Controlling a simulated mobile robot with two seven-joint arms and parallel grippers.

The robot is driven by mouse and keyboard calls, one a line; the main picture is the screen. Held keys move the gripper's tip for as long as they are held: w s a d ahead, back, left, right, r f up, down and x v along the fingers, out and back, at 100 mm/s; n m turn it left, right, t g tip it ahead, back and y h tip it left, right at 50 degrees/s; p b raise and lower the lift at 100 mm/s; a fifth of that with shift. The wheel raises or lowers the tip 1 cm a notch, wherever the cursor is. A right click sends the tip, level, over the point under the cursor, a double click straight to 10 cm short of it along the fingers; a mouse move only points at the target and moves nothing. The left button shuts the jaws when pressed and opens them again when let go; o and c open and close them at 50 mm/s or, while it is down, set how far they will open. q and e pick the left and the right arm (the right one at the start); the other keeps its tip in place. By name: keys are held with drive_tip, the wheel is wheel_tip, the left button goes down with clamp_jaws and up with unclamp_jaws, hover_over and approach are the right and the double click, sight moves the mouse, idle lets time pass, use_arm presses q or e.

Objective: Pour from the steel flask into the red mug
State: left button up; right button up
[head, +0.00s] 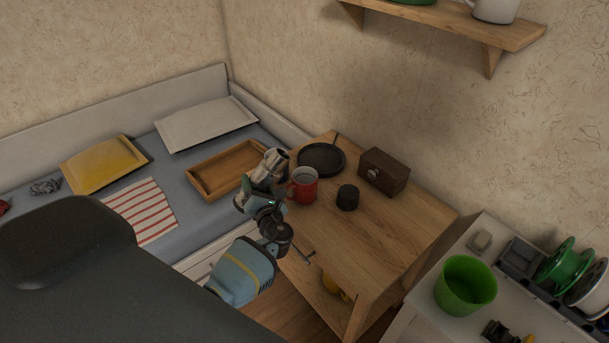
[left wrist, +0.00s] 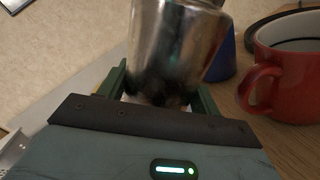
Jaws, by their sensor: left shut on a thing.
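The steel flask (head: 277,157) is held in my left gripper (head: 258,192), whose fingers are shut around its body; the flask also fills the middle of the left wrist view (left wrist: 172,45). In the head view it leans slightly to the upper right, and its real tilt is hard to tell. The red mug (head: 303,187) stands upright on the wooden table, just right of the flask; it also shows at the right of the left wrist view (left wrist: 290,82), apart from the flask. No liquid is seen leaving the flask. My right gripper is out of view.
On the wooden table (head: 385,240) are a black pan (head: 322,158), a black cylinder (head: 348,198) and a dark brown box (head: 384,170). A wooden tray (head: 205,190) lies on the bed at left. A green bin (head: 465,285) stands at right. The table's front right is clear.

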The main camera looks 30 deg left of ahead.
use_arm(q)
drive_tip(key=shift+a+r+m, duration=0.15)
drive_tip(key=shift+r+m, duration=0.05)
drive_tip(key=shift+m, duration=0.1)
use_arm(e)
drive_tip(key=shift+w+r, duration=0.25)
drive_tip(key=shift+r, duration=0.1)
use_arm(q)
drive_tip(key=shift+s+a+m+p, duration=0.1)
drive_tip(key=shift+s+m+p, duration=0.05)
drive_tip(key=shift+m+p, duration=0.2)
drive_tip(key=shift+f, duration=0.1)
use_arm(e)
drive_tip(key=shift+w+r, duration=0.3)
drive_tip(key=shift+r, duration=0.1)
use_arm(q)
drive_tip(key=shift+f+m, duration=0.15)
drive_tip(key=shift+m, duration=0.3)
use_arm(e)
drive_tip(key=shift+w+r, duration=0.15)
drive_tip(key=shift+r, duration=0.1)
use_arm(q)
drive_tip(key=shift+s, duration=0.1)
